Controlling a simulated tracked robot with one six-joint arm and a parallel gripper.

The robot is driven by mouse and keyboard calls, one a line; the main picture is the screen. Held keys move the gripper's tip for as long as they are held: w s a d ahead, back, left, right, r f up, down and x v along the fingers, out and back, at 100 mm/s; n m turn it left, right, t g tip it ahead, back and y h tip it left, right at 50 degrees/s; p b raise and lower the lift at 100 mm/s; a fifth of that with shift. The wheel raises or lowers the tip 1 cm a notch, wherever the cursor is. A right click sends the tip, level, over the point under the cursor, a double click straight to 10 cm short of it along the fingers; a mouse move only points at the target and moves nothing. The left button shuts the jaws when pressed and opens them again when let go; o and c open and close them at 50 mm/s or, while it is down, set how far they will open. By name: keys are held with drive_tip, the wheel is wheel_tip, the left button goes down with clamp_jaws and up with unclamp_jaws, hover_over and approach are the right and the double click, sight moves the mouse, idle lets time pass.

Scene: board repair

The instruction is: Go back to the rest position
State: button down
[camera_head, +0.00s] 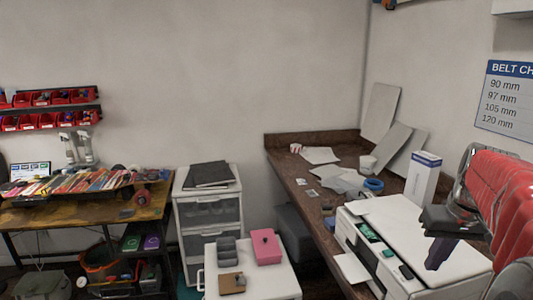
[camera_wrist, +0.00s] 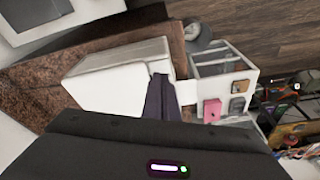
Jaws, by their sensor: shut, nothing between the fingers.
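My gripper (camera_head: 434,264) is at the right side of the head view, over the white printer (camera_head: 440,245). Its dark fingers point down and are closed together with nothing between them. In the wrist view the closed fingers (camera_wrist: 158,92) stick up from the dark gripper body at the bottom. Behind them lie the printer (camera_wrist: 110,80) and a white drawer cart. My red arm comes in from the right edge of the head view and hides part of the bench behind it.
A brown corner bench (camera_head: 285,160) holds papers, a roll of blue tape (camera_head: 373,184) and a white box (camera_head: 422,178). A white cart with a pink box (camera_head: 265,247) stands in front. A drawer unit (camera_head: 208,215) and a cluttered workbench (camera_head: 75,215) are at left.

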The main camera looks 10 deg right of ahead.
drive_tip(key=s+a+f+n+t, duration=0.1)
drive_tip(key=s+a+f+n, duration=0.1)
drive_tip(key=a, duration=1.3)
drive_tip(key=s+a+f+n+t, duration=0.2)
drive_tip(key=s+a, duration=0.3)
drive_tip(key=a, duration=1.1)
drive_tip(key=shift+s+a+f+y, duration=0.15)
drive_tip(key=shift+a+f+y, duration=0.15)
drive_tip(key=shift+f, duration=0.15)
